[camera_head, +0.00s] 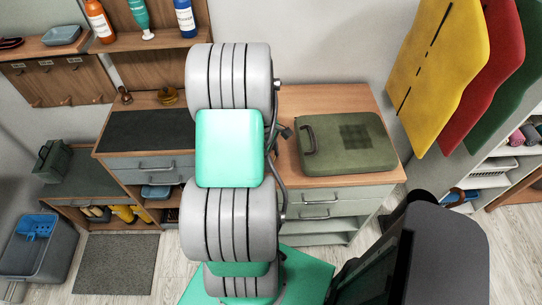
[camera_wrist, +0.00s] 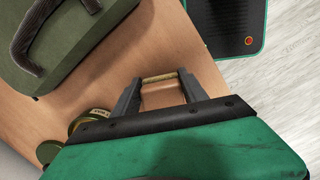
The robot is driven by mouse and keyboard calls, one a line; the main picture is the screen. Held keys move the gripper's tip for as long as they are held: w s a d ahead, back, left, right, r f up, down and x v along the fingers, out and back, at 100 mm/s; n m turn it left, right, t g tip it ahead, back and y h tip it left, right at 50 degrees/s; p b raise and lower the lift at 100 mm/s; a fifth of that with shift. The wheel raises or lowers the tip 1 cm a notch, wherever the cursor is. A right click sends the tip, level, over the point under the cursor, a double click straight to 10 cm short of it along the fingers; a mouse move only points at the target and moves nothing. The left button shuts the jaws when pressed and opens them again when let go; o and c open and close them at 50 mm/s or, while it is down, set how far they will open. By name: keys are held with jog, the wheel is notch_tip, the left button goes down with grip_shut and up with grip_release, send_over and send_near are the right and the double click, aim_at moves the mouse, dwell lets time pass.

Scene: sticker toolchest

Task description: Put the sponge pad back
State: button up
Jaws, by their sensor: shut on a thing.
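My gripper (camera_wrist: 158,85) is in the wrist view, its two dark fingers over the wooden cabinet top (camera_wrist: 185,50). It is shut on a thin tan strip with a rough surface, which looks like the sponge pad (camera_wrist: 158,78) seen edge-on. The pad spans the gap between the fingertips. I cannot tell its height above the wood.
An olive green case (camera_head: 345,145) with a dark handle lies on the cabinet top; it also shows in the wrist view (camera_wrist: 75,45). Brass-coloured round things (camera_wrist: 88,118) stand left of my gripper. Drawers (camera_head: 320,212) are below the top. Wood right of the case is clear.

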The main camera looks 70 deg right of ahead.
jog(key=shift+f, duration=0.15)
jog(key=o, duration=1.2)
notch_tip(320, 180, up, 12)
jog(key=w+b, duration=0.1)
jog(key=w, duration=0.1)
jog(key=w+a+r+t+h, duration=0.1)
jog(key=w+a+r, duration=0.3)
jog(key=w+a, duration=0.4)
jog(key=w+a+r+t, duration=0.1)
jog(key=w+a, duration=0.1)
jog(key=a, duration=0.8)
jog(key=w+a+r+t, duration=0.1)
jog(key=w+a+t, duration=0.1)
jog(key=a, duration=0.8)
jog(key=w+a+r+t+y, duration=0.1)
jog(key=w+a+r, duration=0.1)
jog(key=a, duration=0.8)
jog(key=shift+w+m, duration=0.3)
jog(key=shift+w, duration=0.1)
